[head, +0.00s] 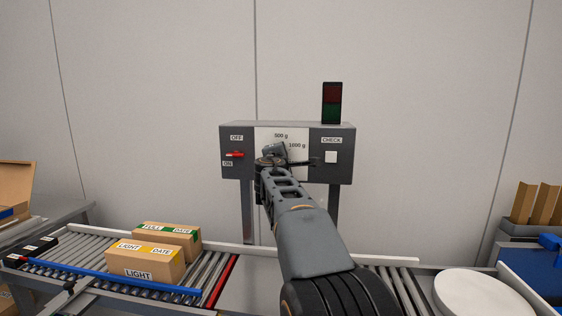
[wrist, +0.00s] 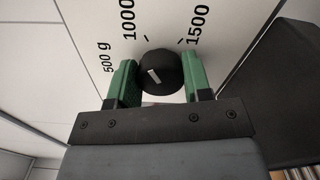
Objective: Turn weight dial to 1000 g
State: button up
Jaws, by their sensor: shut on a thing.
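The weight dial (wrist: 168,70) is a round black knob with a short white pointer mark on a white scale plate (wrist: 215,70). The plate reads 500 g, 1000 and 1500 in the wrist view. The pointer slants up and left, roughly toward the side of 500 g and 1000; I cannot tell the exact setting. My gripper (wrist: 160,62) has its green fingers on both sides of the knob, shut on it. In the head view my gripper (head: 270,158) is at the front of the grey control box (head: 228,176) and hides the dial.
The control box carries a red lever (head: 234,155) between OFF and ON, a white CHECK button (head: 331,157) and a red-green light (head: 332,103). Below left, cartons labelled LIGHT (head: 146,262) and FULL (head: 190,240) sit on a roller conveyor (head: 205,262). A white disc (head: 480,295) is lower right.

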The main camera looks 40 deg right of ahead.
dwell(0.4)
jog(key=o, duration=0.9)
jog(key=b+v, duration=0.2)
jog(key=v, duration=1.1)
jog(key=shift+s+a, duration=0.25)
jog(key=shift+s, duration=0.1)
